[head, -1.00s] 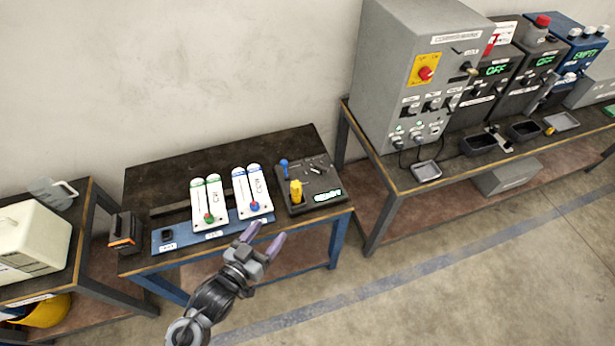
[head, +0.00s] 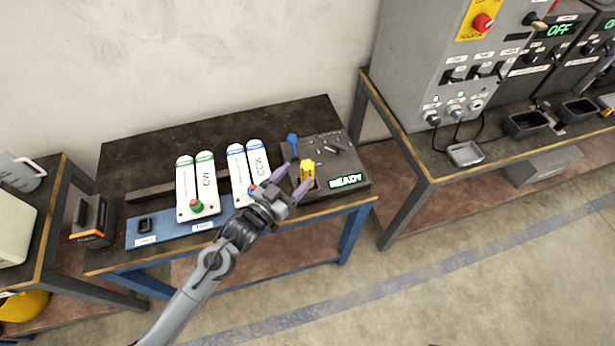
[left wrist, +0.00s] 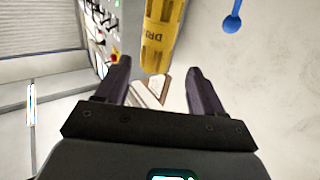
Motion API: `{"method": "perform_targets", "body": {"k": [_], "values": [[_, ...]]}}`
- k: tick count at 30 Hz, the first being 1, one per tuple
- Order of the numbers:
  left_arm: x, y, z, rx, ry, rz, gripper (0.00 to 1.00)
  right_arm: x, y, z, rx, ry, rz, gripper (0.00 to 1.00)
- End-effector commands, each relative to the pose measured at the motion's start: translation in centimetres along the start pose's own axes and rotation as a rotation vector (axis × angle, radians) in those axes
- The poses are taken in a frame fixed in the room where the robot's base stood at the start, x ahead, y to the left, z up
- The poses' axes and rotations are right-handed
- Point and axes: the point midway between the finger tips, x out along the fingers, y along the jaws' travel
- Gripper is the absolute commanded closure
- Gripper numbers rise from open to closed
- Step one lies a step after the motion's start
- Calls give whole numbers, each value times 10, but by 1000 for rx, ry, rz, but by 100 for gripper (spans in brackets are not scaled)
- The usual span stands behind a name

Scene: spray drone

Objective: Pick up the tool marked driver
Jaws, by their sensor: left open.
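The yellow tool (head: 307,170) stands in the dark panel on the middle bench. In the left wrist view its yellow handle (left wrist: 160,38) carries black lettering that begins "DR"; the rest is cut off. My left gripper (head: 295,180) is open and empty, with its fingers on the near side of the yellow tool. In the left wrist view the handle lies just beyond the open fingertips (left wrist: 157,75), roughly between their lines. I cannot tell whether they touch it. My right gripper is not in view.
A blue-handled tool (head: 292,143) stands behind the yellow one. The dark panel (head: 345,160) shows a green READY sign. White CW (head: 207,175) and CCW (head: 238,172) pieces lie left of it. A grey cabinet (head: 425,60) stands on the right bench.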

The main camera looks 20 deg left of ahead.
Motion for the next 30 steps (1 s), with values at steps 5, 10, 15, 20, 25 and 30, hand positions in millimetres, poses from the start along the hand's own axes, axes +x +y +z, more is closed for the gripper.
{"method": "perform_targets", "body": {"k": [5,10,15,20,25,30], "values": [[16,0,1,0,-2,1,32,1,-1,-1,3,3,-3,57],[24,2,1,0,-1,0,32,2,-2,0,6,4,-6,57],[46,6,3,-1,0,1,32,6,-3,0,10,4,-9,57],[63,6,4,-1,-1,0,32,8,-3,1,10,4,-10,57],[70,6,4,0,-2,1,32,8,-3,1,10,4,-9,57],[70,6,3,0,-2,1,32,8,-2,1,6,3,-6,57]]}}
